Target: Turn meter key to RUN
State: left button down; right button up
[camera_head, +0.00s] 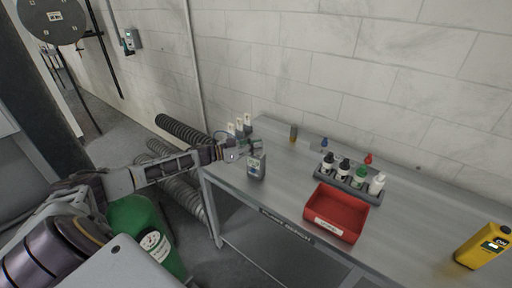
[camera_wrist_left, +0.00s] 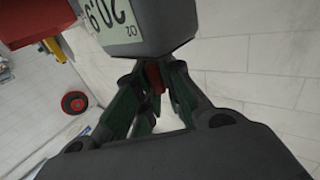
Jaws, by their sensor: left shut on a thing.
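The meter (camera_head: 256,168) is a small grey box with a display, standing upright near the left end of the metal bench. In the left wrist view its grey body (camera_wrist_left: 170,25) fills the top, with the display reading 20.9 and O2 upside down. My left gripper (camera_head: 256,147) is at the top of the meter. In the left wrist view its dark green fingers (camera_wrist_left: 156,76) are closed around a small red part (camera_wrist_left: 154,78), which looks like the key. The fingers cover much of it, and I cannot read any RUN mark. My right gripper is not in view.
The bench (camera_head: 285,205) holds a red bin (camera_head: 337,212), a rack of small bottles (camera_head: 348,180) and a yellow device (camera_head: 483,246) to the right. Several white-topped items (camera_head: 239,127) stand behind the gripper. The wall (camera_head: 300,60) runs along the back. Bare bench lies between meter and bin.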

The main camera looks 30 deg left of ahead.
pick_arm(q)
jog(key=c, duration=1.5)
grip_release()
jog(key=shift+v, duration=5.95)
jog(key=shift+f, duration=0.1)
